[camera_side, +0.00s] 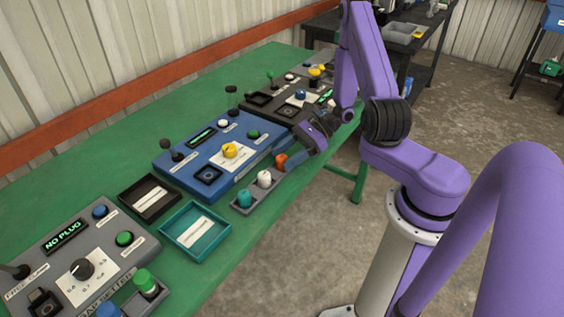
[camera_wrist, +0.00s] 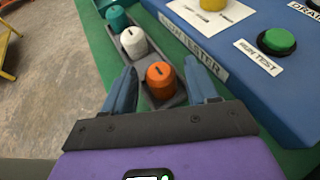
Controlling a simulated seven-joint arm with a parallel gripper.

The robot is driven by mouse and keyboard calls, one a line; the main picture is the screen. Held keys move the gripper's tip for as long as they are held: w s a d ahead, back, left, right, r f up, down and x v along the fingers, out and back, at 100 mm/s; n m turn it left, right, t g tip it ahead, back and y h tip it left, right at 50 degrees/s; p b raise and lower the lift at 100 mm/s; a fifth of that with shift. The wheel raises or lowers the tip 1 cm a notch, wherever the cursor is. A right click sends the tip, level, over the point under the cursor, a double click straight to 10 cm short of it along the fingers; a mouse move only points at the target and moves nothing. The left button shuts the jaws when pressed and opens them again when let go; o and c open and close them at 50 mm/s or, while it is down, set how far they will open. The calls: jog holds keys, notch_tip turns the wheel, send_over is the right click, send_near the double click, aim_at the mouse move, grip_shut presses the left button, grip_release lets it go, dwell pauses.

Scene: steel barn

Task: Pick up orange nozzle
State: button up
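The orange nozzle (camera_wrist: 161,79) stands upright at the near end of a grey rack in the wrist view. It also shows in the side view (camera_side: 281,161), at the rack's right end. My gripper (camera_wrist: 163,88) is open, with one blue finger on each side of the orange nozzle. A gap shows between the nozzle and each finger. In the side view my gripper (camera_side: 300,158) is low beside the nozzle, and its far finger is hard to make out. The nozzle's base is partly hidden inside the rack.
The grey rack (camera_side: 254,195) also holds a white nozzle (camera_side: 264,179) and a teal nozzle (camera_side: 244,197). A blue control box (camera_side: 185,172) stands close behind the rack. A teal tray (camera_side: 215,243) and a black tray (camera_side: 137,207) lie to the left on the green table (camera_side: 80,180).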

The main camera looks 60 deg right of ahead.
jog(key=c, duration=0.8)
jog(key=shift+r, duration=0.2)
